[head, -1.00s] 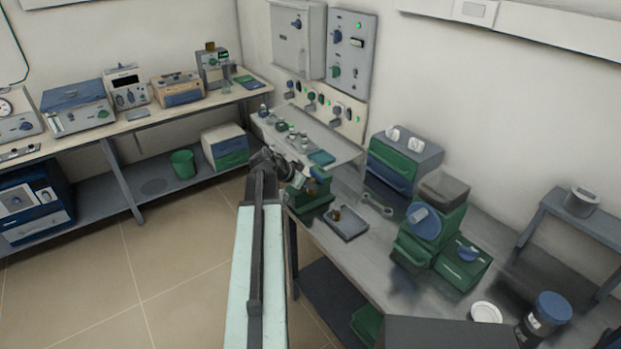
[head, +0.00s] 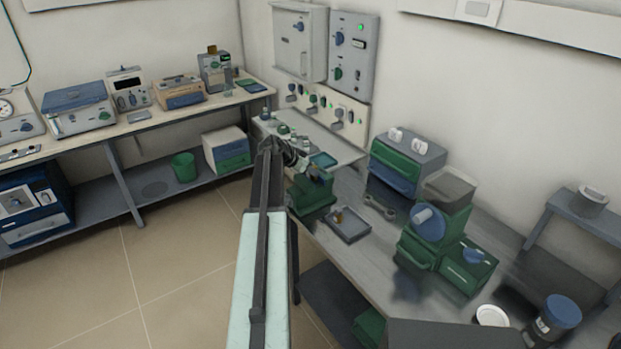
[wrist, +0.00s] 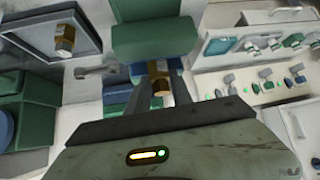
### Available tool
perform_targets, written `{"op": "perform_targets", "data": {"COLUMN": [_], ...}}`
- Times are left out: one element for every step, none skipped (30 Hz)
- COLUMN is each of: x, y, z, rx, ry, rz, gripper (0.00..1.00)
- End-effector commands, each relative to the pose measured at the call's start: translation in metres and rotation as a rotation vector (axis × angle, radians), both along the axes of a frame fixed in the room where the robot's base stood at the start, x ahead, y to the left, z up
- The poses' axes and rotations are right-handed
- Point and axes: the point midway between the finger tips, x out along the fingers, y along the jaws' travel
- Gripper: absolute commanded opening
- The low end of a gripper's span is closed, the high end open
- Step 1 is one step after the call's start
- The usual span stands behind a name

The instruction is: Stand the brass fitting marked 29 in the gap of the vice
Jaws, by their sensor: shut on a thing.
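My gripper (wrist: 160,94) is shut on a brass fitting (wrist: 158,72), which shows between the two dark fingers in the wrist view. No number can be read on it. The green vice (head: 312,196) stands at the near left end of the grey bench in the head view. In the wrist view its green body (wrist: 153,36) lies just beyond the fingers. The held fitting overlaps the vice there; I cannot tell whether it is in the gap or above it. In the head view my gripper is small, close to the vice, and the fitting is not clear.
A grey tray (head: 352,232) with another brass fitting (wrist: 65,40) lies beside the vice. A wrench (head: 377,208) lies behind it. A green machine (head: 426,245) and a green drawer box (head: 396,167) stand farther right. A shelf with small knobbed items (head: 330,143) is behind.

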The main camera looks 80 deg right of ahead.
Motion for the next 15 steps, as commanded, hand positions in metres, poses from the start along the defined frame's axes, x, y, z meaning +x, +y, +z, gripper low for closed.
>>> {"op": "perform_targets", "data": {"x": [-0.0001,-0.0002,-0.0002,-0.0003,-0.0003,-0.0004,-0.0004,-0.0004,-0.0005,-0.0006,-0.0006,-0.0007,-0.0007,-0.0007,-0.0007], "y": [0.0003,0.0004,0.0003,0.0004,0.0003,0.0004,0.0004,0.0004,0.0004,0.0003,0.0003,0.0004,0.0004,0.0005,0.0004], "z": [-0.0192,-0.022,-0.0231,-0.0223,-0.0207,-0.0189,-0.0183,-0.0182,-0.0181,-0.0183,-0.0192,-0.021,-0.0223,-0.0222,-0.021], "rx": [0.0,0.0,-0.001,-0.001,-0.001,-0.001,0.0,0.0,0.0,0.0,0.0,0.0,0.0,0.0,0.0], "ry": [0.0,0.0,0.001,0.001,0.001,0.001,0.0,0.0,0.0,0.0,0.0,0.001,0.001,0.0,0.0], "rz": [0.0,0.0,0.0,0.0,0.0,0.0,0.0,0.0,0.0,0.0,0.0,-0.001,-0.001,-0.001,-0.001], "gripper": [0.0,0.0,0.0,0.0,0.0,0.0,0.0,0.0,0.0,0.0,0.0,0.0,0.0,0.29,0.41]}}
